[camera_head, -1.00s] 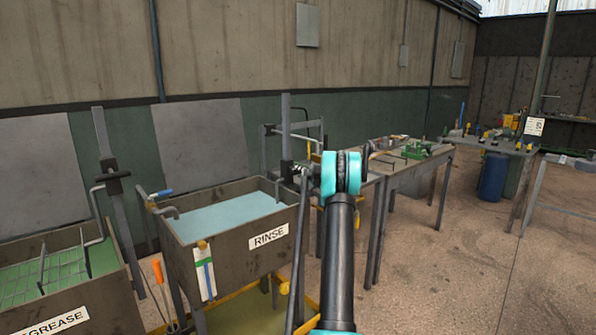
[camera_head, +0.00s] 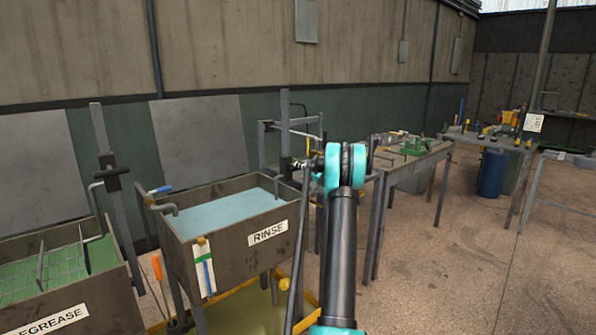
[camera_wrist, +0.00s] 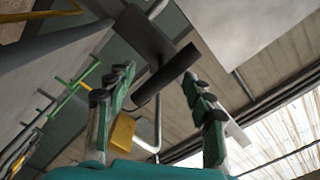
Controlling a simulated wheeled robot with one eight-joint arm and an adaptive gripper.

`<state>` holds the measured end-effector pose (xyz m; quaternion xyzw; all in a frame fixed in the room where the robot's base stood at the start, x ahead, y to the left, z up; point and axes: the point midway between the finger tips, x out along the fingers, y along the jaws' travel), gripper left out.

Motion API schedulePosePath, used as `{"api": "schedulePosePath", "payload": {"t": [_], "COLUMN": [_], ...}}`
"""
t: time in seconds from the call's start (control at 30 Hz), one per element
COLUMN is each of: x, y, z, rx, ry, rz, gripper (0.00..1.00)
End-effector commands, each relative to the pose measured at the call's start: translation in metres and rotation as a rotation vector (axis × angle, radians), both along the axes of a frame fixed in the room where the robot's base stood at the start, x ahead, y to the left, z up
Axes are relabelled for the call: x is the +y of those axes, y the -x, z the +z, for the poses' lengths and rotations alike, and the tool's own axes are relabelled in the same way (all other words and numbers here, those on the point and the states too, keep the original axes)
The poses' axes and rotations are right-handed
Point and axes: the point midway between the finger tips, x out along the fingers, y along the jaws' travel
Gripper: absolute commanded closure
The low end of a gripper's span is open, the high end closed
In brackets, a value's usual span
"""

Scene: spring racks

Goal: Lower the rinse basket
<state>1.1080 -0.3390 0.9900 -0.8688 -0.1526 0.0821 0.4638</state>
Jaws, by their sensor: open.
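The rinse tank (camera_head: 230,250), labelled RINSE, holds pale blue liquid (camera_head: 225,212) in the head view. A grey upright post (camera_head: 285,135) stands behind its right end. The rinse basket itself is not discernible. My arm hides much of the area right of the post, and my gripper is not clear there. In the wrist view my gripper (camera_wrist: 158,78) is open, its two fingers apart. A dark cylindrical handle (camera_wrist: 166,74) lies across the gap between the fingertips, below a dark block (camera_wrist: 143,30) on a grey rod. I cannot tell whether the fingers touch the handle.
The degrease tank (camera_head: 75,295), with a green mesh basket (camera_head: 60,262) and its own post (camera_head: 118,160), stands at the left. A workbench (camera_head: 415,165) and a blue barrel (camera_head: 492,173) are at the right. The floor at the right front is open.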

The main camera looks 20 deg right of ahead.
Motion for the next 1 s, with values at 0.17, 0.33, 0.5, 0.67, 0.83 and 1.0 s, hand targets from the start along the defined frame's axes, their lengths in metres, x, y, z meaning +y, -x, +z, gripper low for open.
{"api": "schedulePosePath", "payload": {"t": [0.17,0.33,0.5,0.67,0.83,1.0], "x": [-0.014,-0.024,-0.029,-0.030,-0.030,-0.030], "y": [0.037,0.064,0.079,0.083,0.083,0.083], "z": [0.000,0.000,-0.001,-0.001,-0.001,-0.001], "rx": [0.001,0.001,0.000,0.000,0.000,0.000], "ry": [0.000,0.001,0.001,0.001,0.001,0.001], "rz": [-0.003,-0.002,-0.001,-0.001,-0.001,-0.001], "gripper": [0.47,0.47,0.47,0.47,0.47,0.47]}}
